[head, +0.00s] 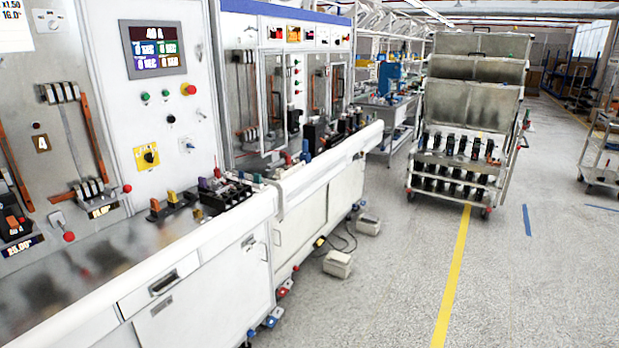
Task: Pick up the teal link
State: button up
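I cannot surely pick out the teal link. Small coloured pieces stand on the dark blocks along the bench: an orange one (155,204), a yellow one (172,197), a purple one (203,184) and a red one (218,173). Farther along, a blue piece (305,146) stands near the second panel. My gripper is not in view.
The white test bench (205,262) runs along the left. A metal cart (465,130) with rows of dark breakers stands at the back right, beside a yellow floor line (455,270). Two pale boxes, one here (338,264), lie on the floor by the bench. The right foreground floor is clear.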

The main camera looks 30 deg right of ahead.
aim_at(257, 177)
jog(key=z, duration=0.3)
jog(key=i+j+u, duration=0.2)
jog(key=i, duration=0.2)
jog(key=i+u, duration=0.2)
jog(key=i, duration=0.2)
jog(key=i+l+u, duration=0.25)
jog(key=l+u, duration=0.2)
jog(key=i+l+u, duration=0.15)
jog(key=l+u, duration=0.35)
jog(key=i+l+u, duration=0.1)
jog(key=l+u, duration=0.8)
jog(key=l, duration=0.2)
jog(key=k+l+u, duration=0.15)
jog(key=l+u, duration=0.3)
jog(key=k+l+u, duration=0.25)
jog(key=l+u, duration=0.25)
jog(key=k+l+u, duration=0.25)
jog(key=l+u, duration=0.2)
jog(key=k+l+u, duration=0.45)
jog(key=i+j, duration=0.05)
jog(key=i, duration=0.05)
